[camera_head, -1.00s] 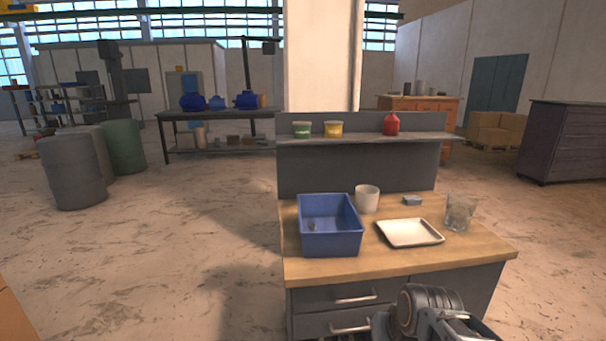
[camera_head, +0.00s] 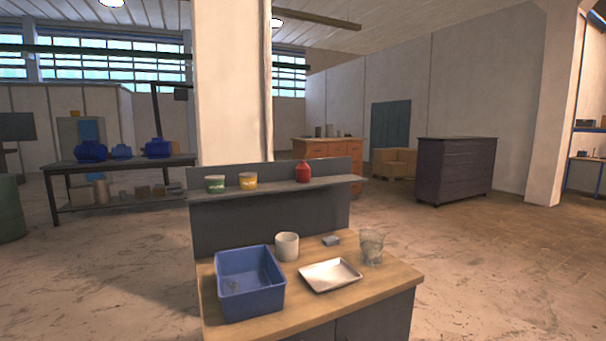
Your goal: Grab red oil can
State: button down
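The red oil can (camera_head: 303,172) stands upright on the right part of the grey shelf (camera_head: 330,182) at the back of the workbench. It is small, with a narrow top. Nothing touches it, and a yellow tub stands to its left with a gap between. My gripper is out of the picture, so its state does not show.
On the wooden worktop (camera_head: 300,310) are a blue bin (camera_head: 250,300), a white cup (camera_head: 287,246), a small grey block (camera_head: 331,240), a white tray (camera_head: 330,275) and a clear glass (camera_head: 371,248). Green (camera_head: 215,184) and yellow (camera_head: 248,181) tubs share the shelf. Floor (camera_head: 490,270) right is clear.

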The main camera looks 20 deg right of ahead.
aim_at(302, 172)
jog(key=k, duration=0.45)
jog(key=z, duration=0.9)
jog(key=i, duration=1.35)
jog(key=u, duration=0.1)
